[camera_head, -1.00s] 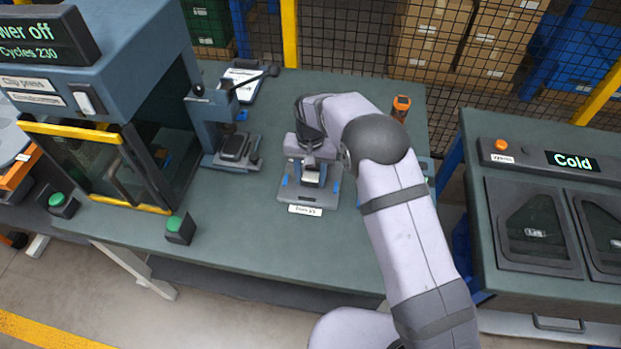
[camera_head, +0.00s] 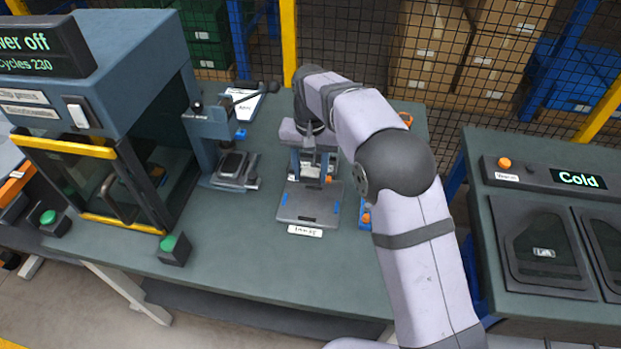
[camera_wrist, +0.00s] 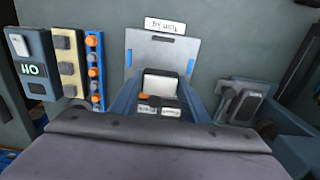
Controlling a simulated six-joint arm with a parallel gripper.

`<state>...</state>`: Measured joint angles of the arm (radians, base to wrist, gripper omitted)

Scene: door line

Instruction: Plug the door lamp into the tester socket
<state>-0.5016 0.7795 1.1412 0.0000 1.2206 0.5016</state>
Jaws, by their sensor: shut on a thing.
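My gripper (camera_head: 312,168) is shut on a small pale block with an orange spot, which I take to be the door lamp (camera_wrist: 160,88). In the wrist view the block sits between the two blue-grey fingers, with two small white labels on its near side. The gripper and block are at the back edge of a grey fixture plate (camera_head: 308,205), seemingly above the bench. In the wrist view, left of the plate, stand a dark unit with a lit display (camera_wrist: 30,68), a beige panel with grey blocks (camera_wrist: 68,65) and a blue strip with orange knobs (camera_wrist: 95,70). I cannot tell which holds the tester socket.
A press with a black lever (camera_head: 230,150) stands left of the gripper. A blue machine with a yellow-edged door (camera_head: 70,155) and green buttons (camera_head: 173,250) are farther left. The "Cold" cabinet (camera_head: 545,220) is at the right.

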